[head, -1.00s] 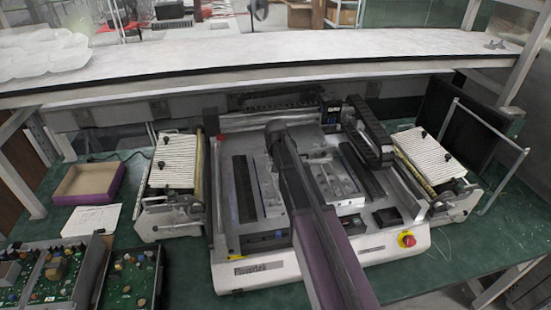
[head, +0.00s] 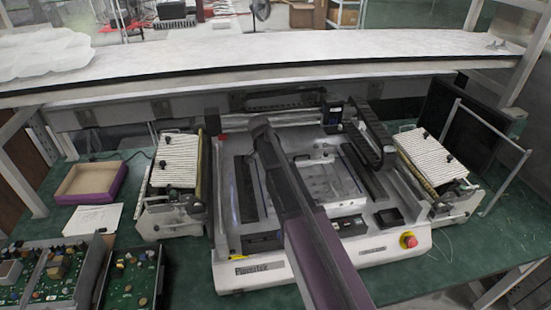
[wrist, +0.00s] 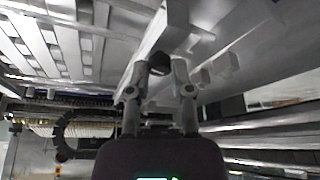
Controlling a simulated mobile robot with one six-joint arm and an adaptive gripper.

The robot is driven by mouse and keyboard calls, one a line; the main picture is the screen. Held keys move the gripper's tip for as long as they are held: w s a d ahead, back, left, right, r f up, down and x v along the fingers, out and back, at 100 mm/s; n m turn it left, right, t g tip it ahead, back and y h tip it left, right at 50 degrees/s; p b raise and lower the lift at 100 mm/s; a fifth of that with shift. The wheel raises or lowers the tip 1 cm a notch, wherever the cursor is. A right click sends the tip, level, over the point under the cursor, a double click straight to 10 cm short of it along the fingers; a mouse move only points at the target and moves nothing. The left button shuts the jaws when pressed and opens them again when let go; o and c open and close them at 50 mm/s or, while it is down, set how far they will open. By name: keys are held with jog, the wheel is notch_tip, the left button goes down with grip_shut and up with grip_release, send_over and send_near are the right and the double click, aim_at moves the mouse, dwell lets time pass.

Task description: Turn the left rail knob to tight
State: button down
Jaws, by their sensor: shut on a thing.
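In the wrist view, a small dark knob (wrist: 158,62) sits at the end of a pale grey rail (wrist: 143,82). My gripper (wrist: 162,68) is shut on the knob, with one finger on each side of it. The fingers hide part of the knob, and no mark of how far it is turned can be made out. The gripper and the knob are hidden behind the arm there.
A white shelf (head: 250,55) spans the back above the machine. Striped feeder units stand at left (head: 175,160) and right (head: 432,152). A red button (head: 408,240) is at the front right. A purple-edged box (head: 90,182) and circuit boards (head: 50,275) lie at left.

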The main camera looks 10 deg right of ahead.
jog(key=shift+m+g, duration=0.5)
jog(key=shift+m, duration=0.7)
jog(key=c, duration=0.5)
grip_release()
